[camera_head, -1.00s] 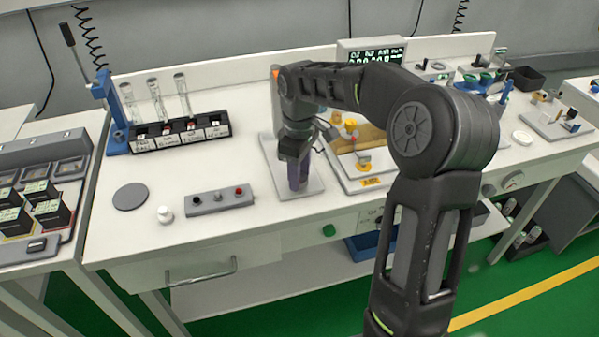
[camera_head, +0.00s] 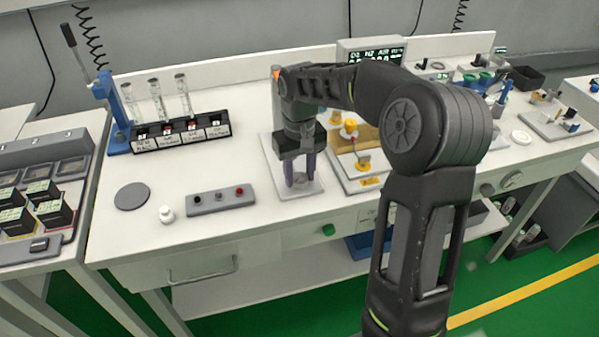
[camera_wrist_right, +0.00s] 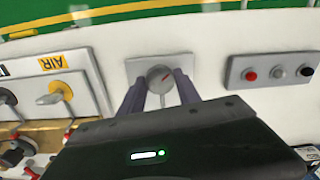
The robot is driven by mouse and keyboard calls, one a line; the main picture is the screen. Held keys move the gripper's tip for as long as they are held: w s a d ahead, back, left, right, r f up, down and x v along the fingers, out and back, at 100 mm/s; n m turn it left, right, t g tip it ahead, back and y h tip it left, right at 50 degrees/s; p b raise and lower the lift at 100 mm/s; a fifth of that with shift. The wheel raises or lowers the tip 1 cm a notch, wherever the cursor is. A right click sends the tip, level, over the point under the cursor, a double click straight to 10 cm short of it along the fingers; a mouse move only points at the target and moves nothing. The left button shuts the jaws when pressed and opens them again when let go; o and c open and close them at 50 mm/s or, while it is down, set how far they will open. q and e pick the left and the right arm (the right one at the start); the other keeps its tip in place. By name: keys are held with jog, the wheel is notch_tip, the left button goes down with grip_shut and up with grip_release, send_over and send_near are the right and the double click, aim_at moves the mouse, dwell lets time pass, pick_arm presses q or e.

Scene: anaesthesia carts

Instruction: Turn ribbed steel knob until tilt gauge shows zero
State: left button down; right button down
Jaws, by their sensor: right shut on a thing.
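My right gripper (camera_head: 302,180) points down over a light grey plate (camera_head: 316,188) at the middle of the bench's front. Its two purple fingers stand on either side of a small round grey knob (camera_wrist_right: 159,78) and are shut on it. I cannot pick out a separate tilt gauge or read one. My left gripper is not in view.
A grey box with a red button (camera_head: 221,200) lies left of the plate. A board with yellow knobs and an AIR label (camera_head: 370,181) stands close on the right. A white knob (camera_head: 166,214), a grey disc (camera_head: 131,196) and a vial rack (camera_head: 180,137) are farther left.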

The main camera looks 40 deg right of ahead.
aim_at(300, 178)
dwell(0.4)
jog(key=c, duration=0.9)
grip_release()
jog(key=shift+o, duration=0.2)
notch_tip(300, 178, up, 8)
jog(key=shift+f, duration=0.1)
